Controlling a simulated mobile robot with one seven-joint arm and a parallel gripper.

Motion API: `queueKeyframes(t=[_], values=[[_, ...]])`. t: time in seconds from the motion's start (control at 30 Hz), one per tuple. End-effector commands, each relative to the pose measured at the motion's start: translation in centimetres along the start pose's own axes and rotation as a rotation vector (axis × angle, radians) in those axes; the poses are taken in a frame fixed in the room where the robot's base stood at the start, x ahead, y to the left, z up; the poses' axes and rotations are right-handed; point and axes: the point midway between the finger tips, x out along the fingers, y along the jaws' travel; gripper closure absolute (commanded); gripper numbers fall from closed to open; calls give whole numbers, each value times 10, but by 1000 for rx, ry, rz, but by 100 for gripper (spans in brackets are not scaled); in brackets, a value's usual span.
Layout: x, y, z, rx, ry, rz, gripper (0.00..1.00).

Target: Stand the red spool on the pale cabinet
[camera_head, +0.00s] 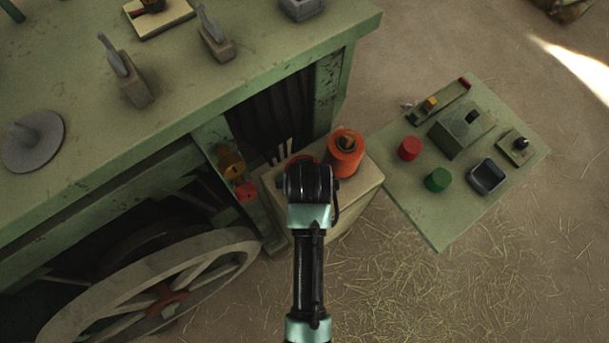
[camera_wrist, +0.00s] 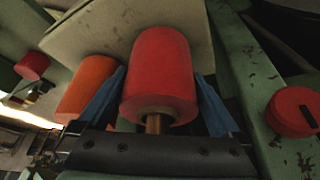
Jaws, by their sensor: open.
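The red spool (camera_wrist: 160,70) sits between the two blue fingers of my gripper (camera_wrist: 160,76) in the wrist view. Its wooden core points toward my gripper, and its far end is against the top of the pale cabinet (camera_wrist: 95,28). It appears to stand upright there. The fingers are open, one on each side of it. In the head view only a sliver of the red spool (camera_head: 303,159) shows behind my wrist, on the pale cabinet (camera_head: 357,194). My fingertips are hidden there.
An orange spool (camera_head: 344,152) stands close beside the red one on the cabinet, just outside a finger in the wrist view (camera_wrist: 86,88). A green control table (camera_head: 445,225) stands at the right.

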Motion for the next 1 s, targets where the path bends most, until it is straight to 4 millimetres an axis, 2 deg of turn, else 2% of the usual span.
queueKeyframes(t=[0.17, 0.5, 0.63, 0.8, 1.0], values=[[-17, 0, -2, 0, 3, 1, 0], [-84, 0, -2, 0, 5, 1, 0], [-104, 0, -2, 1, 4, 0, 0], [-119, 0, -2, 0, 2, 0, 0], [-122, 0, -1, 0, 0, 0, 0]])
